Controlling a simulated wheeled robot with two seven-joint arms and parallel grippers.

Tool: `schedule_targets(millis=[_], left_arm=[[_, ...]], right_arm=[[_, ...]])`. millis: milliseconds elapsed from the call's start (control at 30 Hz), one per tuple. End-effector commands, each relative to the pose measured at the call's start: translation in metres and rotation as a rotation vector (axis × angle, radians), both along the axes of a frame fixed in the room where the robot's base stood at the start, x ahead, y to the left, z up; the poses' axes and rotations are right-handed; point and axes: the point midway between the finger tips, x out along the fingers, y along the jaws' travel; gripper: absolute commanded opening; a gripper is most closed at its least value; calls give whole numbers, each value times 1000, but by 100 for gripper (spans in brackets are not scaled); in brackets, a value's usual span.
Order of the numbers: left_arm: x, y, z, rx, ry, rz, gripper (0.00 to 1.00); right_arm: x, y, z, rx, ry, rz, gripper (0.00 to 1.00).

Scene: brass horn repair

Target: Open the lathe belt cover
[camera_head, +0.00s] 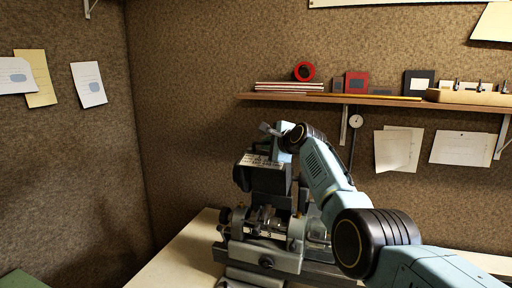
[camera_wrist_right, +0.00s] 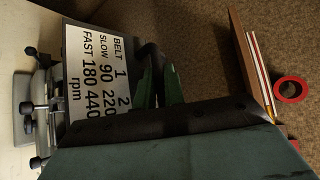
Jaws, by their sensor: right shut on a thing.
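The lathe (camera_head: 262,250) stands on the pale bench, with its grey headstock and chuck parts low in the head view. Its dark belt cover (camera_head: 268,181) is the boxy part on top. A white speed label (camera_head: 256,160) lies on the cover, and it reads large in the right wrist view (camera_wrist_right: 97,72). The exact contact is dark and partly hidden. I cannot tell how far the cover is raised. My left gripper is not in view.
A wall shelf (camera_head: 375,99) behind the lathe holds a red tape roll (camera_head: 304,71), books and small boxes. A gauge (camera_head: 355,122) hangs below it. Papers are pinned to the walls. Bare bench (camera_head: 185,253) shows left of the lathe.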

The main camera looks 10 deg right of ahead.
Motion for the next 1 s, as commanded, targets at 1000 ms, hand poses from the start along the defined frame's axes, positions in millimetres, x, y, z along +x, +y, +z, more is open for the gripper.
schedule_targets(millis=[1000], left_arm=[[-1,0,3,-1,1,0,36]], right_arm=[[0,-21,3,40,68,-14,20]])
